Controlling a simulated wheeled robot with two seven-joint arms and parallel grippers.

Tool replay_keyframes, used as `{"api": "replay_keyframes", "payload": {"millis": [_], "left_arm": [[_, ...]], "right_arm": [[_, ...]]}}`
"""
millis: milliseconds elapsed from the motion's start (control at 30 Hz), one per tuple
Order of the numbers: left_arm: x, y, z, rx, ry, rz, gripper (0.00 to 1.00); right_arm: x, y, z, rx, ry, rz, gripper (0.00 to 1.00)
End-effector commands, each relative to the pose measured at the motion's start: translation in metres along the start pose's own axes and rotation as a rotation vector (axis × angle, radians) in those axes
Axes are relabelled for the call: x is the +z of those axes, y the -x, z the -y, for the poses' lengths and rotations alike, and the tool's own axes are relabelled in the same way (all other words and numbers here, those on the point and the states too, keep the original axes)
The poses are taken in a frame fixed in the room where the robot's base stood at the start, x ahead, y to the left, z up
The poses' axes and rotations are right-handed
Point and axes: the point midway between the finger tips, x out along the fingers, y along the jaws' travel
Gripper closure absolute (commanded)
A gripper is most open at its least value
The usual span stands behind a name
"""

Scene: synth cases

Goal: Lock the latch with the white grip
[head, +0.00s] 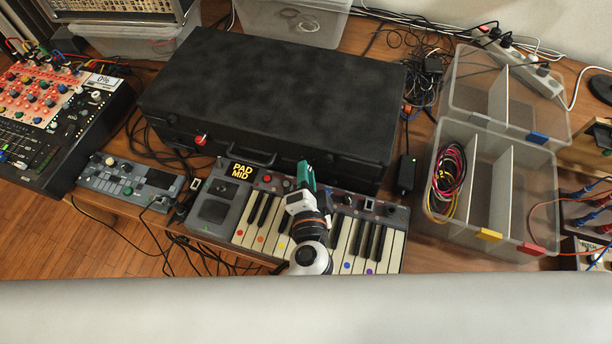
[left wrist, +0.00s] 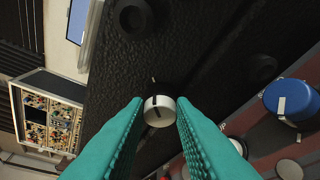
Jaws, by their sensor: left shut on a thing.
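The black case (head: 275,90) lies with its lid down on the table, its front edge toward me. A latch with a red grip (head: 201,140) sits left of the carry handle (head: 250,156). In the head view my left gripper (head: 305,172) hides the other latch at the front right of the case. In the left wrist view the white grip (left wrist: 158,112), with a dark mark on it, sits between the teal fingertips of my left gripper (left wrist: 159,108), which is shut on it against the black case. My right gripper is not in view.
A keyboard (head: 255,225) lies close in front of the case, under my left gripper. A small synth (head: 130,178) and a mixer (head: 60,125) are at left. Clear divided boxes (head: 490,235) and loose cables crowd the right. A black adapter (head: 406,174) lies beside the case.

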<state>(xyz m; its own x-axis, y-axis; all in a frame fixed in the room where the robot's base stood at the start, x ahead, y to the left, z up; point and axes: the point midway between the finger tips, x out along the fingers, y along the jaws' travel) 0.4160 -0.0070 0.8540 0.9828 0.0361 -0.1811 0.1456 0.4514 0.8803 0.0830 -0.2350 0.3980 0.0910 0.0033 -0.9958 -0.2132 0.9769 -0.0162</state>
Motion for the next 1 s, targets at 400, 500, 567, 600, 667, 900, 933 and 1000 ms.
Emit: {"api": "replay_keyframes", "payload": {"millis": [400,500,567,600,667,900,933,1000], "left_arm": [[0.000,0.000,0.001,0.004,-0.013,0.002,1.00],[0.000,0.000,0.001,0.004,-0.013,0.002,0.69],[0.000,0.000,0.001,0.004,-0.013,0.002,0.60],[0.000,0.000,0.000,0.004,-0.013,0.002,0.56],[0.000,0.000,0.000,0.004,-0.012,0.001,0.56],[0.000,0.002,0.001,0.003,-0.012,0.001,0.56],[0.000,0.004,0.001,0.003,-0.012,0.001,0.56],[0.000,0.011,0.002,0.003,-0.011,0.002,0.56]], "right_arm": [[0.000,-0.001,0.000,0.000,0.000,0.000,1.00],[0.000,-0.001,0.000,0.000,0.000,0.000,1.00],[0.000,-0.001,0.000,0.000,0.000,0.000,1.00],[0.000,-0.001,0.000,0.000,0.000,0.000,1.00],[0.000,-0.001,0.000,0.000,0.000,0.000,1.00],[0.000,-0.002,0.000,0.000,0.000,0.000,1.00],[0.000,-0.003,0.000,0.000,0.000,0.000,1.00],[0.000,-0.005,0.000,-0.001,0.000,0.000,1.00]]}}
